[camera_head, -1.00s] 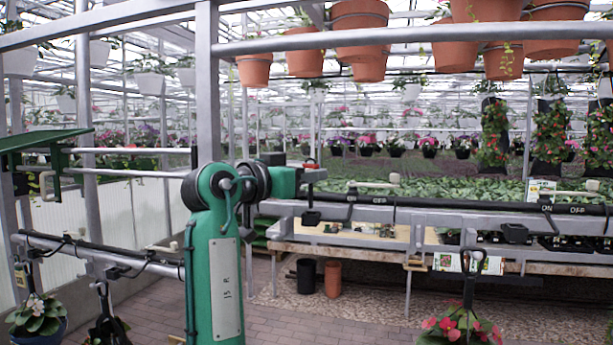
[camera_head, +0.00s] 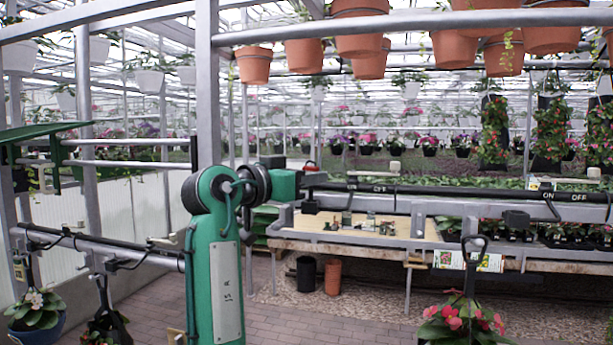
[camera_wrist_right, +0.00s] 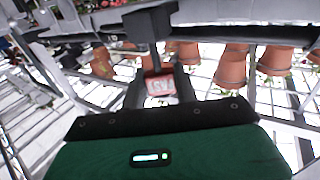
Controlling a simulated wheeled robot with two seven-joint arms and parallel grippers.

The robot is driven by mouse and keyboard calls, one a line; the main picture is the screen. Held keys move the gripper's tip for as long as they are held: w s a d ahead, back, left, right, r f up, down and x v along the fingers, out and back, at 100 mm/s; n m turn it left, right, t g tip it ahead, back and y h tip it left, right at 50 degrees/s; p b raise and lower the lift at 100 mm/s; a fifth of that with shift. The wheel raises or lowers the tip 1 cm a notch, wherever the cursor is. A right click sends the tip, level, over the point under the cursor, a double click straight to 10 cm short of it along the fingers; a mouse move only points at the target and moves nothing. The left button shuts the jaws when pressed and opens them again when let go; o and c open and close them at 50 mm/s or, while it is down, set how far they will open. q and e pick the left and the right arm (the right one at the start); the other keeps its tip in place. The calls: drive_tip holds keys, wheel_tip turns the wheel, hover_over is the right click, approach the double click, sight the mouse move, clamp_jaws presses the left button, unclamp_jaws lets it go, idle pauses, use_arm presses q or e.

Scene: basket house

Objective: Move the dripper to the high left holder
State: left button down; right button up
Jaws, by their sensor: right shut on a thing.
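My right arm rises in the middle of the head view, and its gripper (camera_head: 313,178) is at the end of the green wrist, in front of the grey bench rail. I cannot tell which fitting is the high left holder. My left gripper is not in view.
A grey post (camera_head: 207,90) stands behind my arm. A left rail (camera_head: 100,252) carries black hooks and hanging plants. A similar block (camera_head: 516,220) is on the bench rail to the right. Terracotta pots (camera_head: 365,45) hang overhead. A potted red-flowered plant (camera_head: 465,320) is at lower right.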

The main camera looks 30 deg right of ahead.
sight(309, 193)
drive_tip(key=shift+f, duration=0.15)
drive_tip(key=shift+f+b, duration=1.15)
drive_tip(key=shift+f, duration=0.3)
drive_tip(key=o, duration=0.8)
